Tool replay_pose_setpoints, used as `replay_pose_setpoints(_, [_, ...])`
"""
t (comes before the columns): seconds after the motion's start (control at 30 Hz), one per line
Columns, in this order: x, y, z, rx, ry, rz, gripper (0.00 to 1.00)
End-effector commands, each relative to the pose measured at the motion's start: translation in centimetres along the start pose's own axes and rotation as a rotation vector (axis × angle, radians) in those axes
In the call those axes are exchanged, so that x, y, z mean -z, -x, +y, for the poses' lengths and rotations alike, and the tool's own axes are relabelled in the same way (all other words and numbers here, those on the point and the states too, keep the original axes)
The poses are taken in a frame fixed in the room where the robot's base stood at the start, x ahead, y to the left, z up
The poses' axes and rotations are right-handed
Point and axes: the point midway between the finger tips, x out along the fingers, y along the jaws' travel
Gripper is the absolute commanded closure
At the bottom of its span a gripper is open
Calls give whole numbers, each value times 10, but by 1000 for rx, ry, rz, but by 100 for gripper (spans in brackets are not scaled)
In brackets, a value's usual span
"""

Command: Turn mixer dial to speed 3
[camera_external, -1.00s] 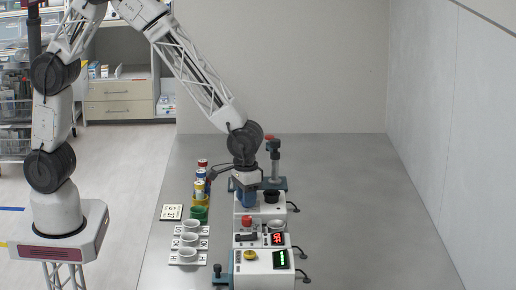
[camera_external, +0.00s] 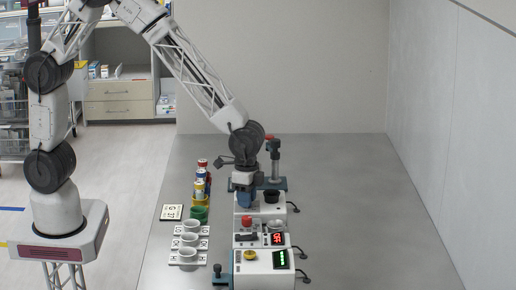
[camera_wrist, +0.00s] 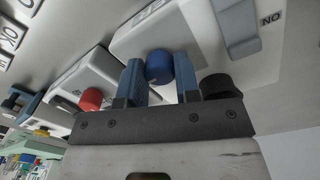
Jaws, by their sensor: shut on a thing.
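My gripper (camera_external: 244,200) is at the white mixer box on the table, at the left part of its top. In the wrist view its two blue fingers (camera_wrist: 159,62) stand on either side of a round blue dial (camera_wrist: 158,68) and are shut on it. In the external view the dial is hidden by the fingers. The white mixer box (camera_wrist: 205,28) also shows in the wrist view. A black knob (camera_external: 271,196) is on the box, right of my gripper; it also shows in the wrist view (camera_wrist: 216,84). I see no readable speed mark.
A box with a red knob (camera_external: 247,221) and red display (camera_external: 278,239), then one with a yellow knob (camera_external: 250,255) and green display (camera_external: 281,259), stand nearer the camera. White cups (camera_external: 188,241) are on the left; a stand (camera_external: 275,160) is behind. The table's right side is clear.

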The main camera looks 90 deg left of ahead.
Motion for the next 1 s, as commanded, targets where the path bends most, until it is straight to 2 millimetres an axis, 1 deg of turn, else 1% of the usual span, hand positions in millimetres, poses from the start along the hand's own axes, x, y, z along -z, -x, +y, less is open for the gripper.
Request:
replay_pose_setpoints(0.2, [0, 0, 0, 0, -56, -1, 93])
replay_pose_setpoints(0.6, [0, 0, 0, 0, -65, -2, 93])
replay_pose_setpoints(0.63, [0, 0, 0, 0, -65, -2, 68])
replay_pose_setpoints(0.7, [0, 0, 0, 0, -65, -2, 57])
replay_pose_setpoints(0.8, [0, 0, 0, 0, -65, -2, 44])
replay_pose_setpoints(1.0, [0, 0, 0, 0, -65, -2, 44])
